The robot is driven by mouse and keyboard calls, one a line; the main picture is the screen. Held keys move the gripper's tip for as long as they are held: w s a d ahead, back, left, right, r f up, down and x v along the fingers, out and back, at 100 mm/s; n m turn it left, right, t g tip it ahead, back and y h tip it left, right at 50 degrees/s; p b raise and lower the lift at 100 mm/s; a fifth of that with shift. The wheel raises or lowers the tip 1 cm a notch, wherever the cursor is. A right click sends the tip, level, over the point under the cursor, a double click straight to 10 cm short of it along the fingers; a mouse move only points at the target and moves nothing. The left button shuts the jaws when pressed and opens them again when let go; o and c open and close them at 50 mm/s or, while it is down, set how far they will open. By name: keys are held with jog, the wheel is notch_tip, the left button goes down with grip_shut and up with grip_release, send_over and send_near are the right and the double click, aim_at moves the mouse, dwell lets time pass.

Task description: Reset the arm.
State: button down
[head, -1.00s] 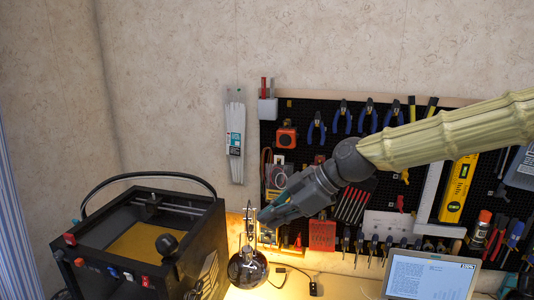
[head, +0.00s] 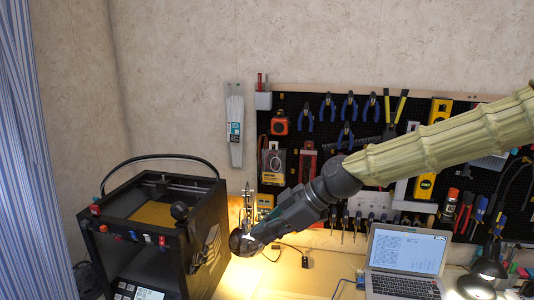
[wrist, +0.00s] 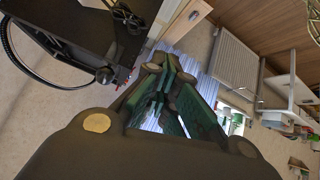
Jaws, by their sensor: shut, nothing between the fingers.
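My arm (head: 440,140) reaches in from the right across the pegboard in the head view.
The black machine (head: 205,225) stands left of my gripper. The pegboard (head: 400,118) with hanging tools is behind my arm. An open laptop (head: 405,262) and a lamp (head: 488,270) stand at the lower right. The wall above the board is clear.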

jog(key=s+d+f+m+h+b, duration=0.15)
jog(key=s+f+m, duration=0.25)
jog(key=f, duration=0.9)
jog(key=s+d+f+m+h+b, duration=0.1)
jog(key=s+d+f+m+b, duration=0.2)
jog(key=f, duration=1)
jog(key=s+d+f+m+h, duration=0.15)
jog(key=s+f+m, duration=0.3)
jog(key=f, duration=0.95)
jog(key=s+d+f+m+h+b, duration=0.2)
jog(key=s+d+f+m, duration=0.1)
jog(key=s+d+f, duration=0.5)
jog(key=s+d+f+m+g+h+b, duration=0.1)
jog(key=s+d+f+m+h+b, duration=0.1)
jog(key=s+d+f, duration=0.7)
jog(key=s+f+m+b, duration=0.1)
jog(key=s+f+m, duration=0.1)
jog(key=s, duration=0.4)
jog(key=shift+f+g+h, duration=0.3)
jog(key=shift+f+h, duration=0.1)
jog(key=shift+f, duration=0.3)
jog(key=shift+w, duration=0.1)
